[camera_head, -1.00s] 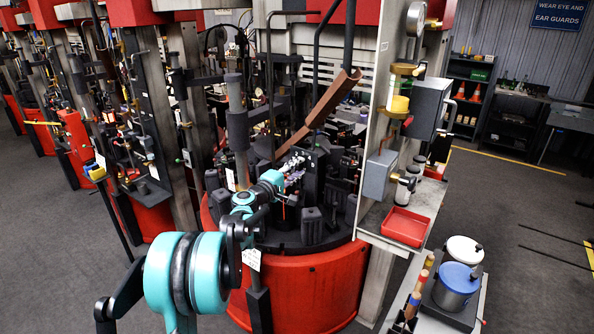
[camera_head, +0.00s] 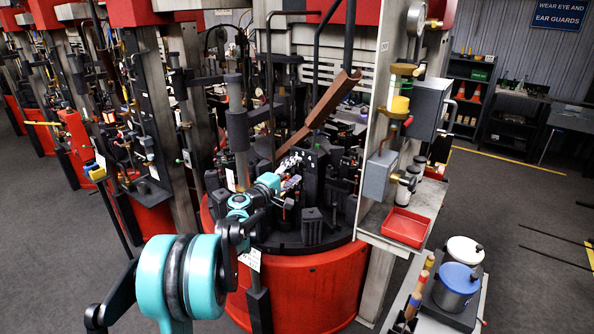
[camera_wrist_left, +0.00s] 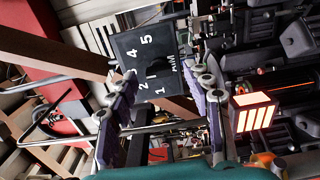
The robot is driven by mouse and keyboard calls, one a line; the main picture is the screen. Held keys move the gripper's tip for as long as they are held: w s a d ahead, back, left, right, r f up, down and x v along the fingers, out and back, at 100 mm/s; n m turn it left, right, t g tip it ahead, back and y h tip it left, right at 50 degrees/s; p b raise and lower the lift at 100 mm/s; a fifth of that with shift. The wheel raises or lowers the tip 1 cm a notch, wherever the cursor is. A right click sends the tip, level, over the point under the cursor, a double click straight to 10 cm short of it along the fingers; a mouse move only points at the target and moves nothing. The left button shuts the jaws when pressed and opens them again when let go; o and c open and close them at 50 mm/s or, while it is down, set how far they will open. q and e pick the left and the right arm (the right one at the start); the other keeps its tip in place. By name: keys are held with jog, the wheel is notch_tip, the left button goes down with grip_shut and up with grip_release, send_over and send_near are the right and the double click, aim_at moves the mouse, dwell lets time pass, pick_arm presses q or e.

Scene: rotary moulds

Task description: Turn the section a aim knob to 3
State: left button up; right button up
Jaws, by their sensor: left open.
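A black dial plate (camera_wrist_left: 150,52) with white digits shows in the left wrist view. I can read 1, 2, 4 and 5 on it, with part of the lettering AIM beside them. In the head view the left gripper (camera_head: 291,164) is over the machine's dark mechanism, and the dial is too small to make out. My right gripper is not in view.
A red round machine base (camera_head: 310,288) stands below the mechanism. A brown chute (camera_head: 334,100) slopes down close by. A glowing orange-white block (camera_wrist_left: 252,113) is right of the fingers. A red tray (camera_head: 405,227) and a blue-lidded pot (camera_head: 457,283) are at the right.

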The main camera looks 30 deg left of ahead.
pick_arm(q)
jog(key=s, duration=1)
jog(key=shift+s+a, duration=0.25)
jog(key=shift+a, duration=0.05)
